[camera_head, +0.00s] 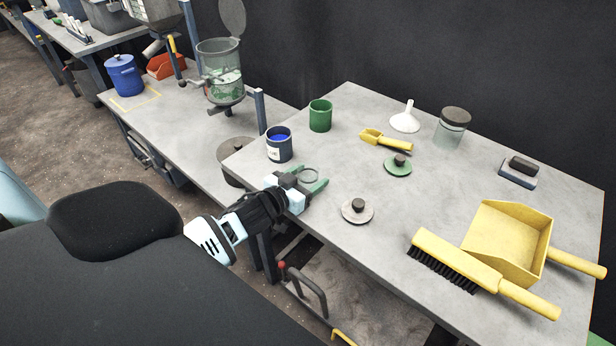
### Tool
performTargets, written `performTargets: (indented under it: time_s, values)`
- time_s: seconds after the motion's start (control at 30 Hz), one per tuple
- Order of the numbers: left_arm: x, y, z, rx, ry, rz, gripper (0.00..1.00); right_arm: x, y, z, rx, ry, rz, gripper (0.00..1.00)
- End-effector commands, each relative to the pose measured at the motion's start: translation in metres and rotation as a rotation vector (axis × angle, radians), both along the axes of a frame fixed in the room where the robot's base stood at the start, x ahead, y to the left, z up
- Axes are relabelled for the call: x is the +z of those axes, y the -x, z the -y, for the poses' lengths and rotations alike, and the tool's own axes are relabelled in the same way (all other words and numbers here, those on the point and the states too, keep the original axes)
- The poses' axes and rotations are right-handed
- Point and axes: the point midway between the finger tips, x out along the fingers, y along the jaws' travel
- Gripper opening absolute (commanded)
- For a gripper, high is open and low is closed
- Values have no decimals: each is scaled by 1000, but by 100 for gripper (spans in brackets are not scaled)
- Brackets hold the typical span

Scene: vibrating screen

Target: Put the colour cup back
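A dark blue cup (279,148) with a pale label and bright blue contents stands upright near the left corner of the right table. A green cup (320,115) stands upright just behind it to the right. I cannot tell by sight which one is the colour cup. My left gripper (312,179) is over the table's front-left edge, in front of the dark blue cup and apart from it. My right gripper is out of view.
Two knobbed lids, green (398,167) and pale (357,211), lie on the table (330,240). A yellow scoop (384,141), white funnel (405,121), glass jar (451,131), brush (458,262) and dustpan (508,240) stand to the right. A glass vessel (221,75) rises at left.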

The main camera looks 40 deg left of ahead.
Motion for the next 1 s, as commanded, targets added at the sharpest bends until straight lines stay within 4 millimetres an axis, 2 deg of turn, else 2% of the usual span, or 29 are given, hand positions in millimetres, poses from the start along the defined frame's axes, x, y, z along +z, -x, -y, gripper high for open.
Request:
performTargets:
  time_s: [0.33,0.47,1.0]
  values:
    - [4,0,0,0,0,1,66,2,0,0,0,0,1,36]
    - [3,11,0,-1,1,-1,66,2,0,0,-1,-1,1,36]
    - [15,94,-7,0,1,-2,66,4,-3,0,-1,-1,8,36]
